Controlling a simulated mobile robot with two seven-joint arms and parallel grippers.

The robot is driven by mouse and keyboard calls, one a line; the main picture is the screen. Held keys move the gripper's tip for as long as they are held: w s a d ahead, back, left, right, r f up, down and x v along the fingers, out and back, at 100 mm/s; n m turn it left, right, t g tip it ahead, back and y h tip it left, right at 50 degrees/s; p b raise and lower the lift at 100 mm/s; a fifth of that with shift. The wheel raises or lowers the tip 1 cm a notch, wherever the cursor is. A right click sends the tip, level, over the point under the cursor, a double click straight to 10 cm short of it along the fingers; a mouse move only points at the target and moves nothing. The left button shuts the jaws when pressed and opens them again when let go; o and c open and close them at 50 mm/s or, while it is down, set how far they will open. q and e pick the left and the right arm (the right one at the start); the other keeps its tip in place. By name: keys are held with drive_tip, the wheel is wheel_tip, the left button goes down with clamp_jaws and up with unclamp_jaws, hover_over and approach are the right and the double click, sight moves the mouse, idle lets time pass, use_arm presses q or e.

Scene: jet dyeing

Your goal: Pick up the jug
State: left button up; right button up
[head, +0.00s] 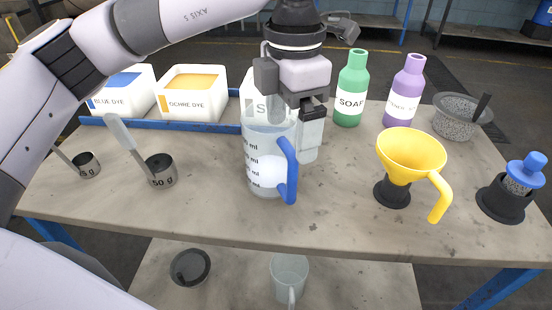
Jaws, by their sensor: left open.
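The jug (260,160) is clear with dark ml marks and a blue handle (290,170) on its right side. It stands upright on the table near the middle of the head view and looks partly filled. My left gripper (311,125) comes down from above, just behind and to the right of the jug's rim. It is open, with a finger beside the handle's upper part. Whether it touches the jug I cannot tell. My right gripper is not in view.
Dye bins (193,108) stand in a blue tray at back left, with two scoops (160,171) in front. A soap bottle (350,101), a purple bottle (404,106), a yellow funnel (411,152) and a grey basket (457,122) stand right. Another clear jug (289,275) is on the lower shelf.

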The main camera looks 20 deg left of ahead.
sight(288, 145)
use_arm(q)
wheel_tip(288, 145, down, 4)
drive_tip(key=shift+a+f, duration=0.1)
drive_tip(key=shift+a, duration=0.05)
drive_tip(key=c, duration=1.3)
drive_tip(key=shift+c, duration=0.7)
drive_tip(key=shift+r, duration=0.2)
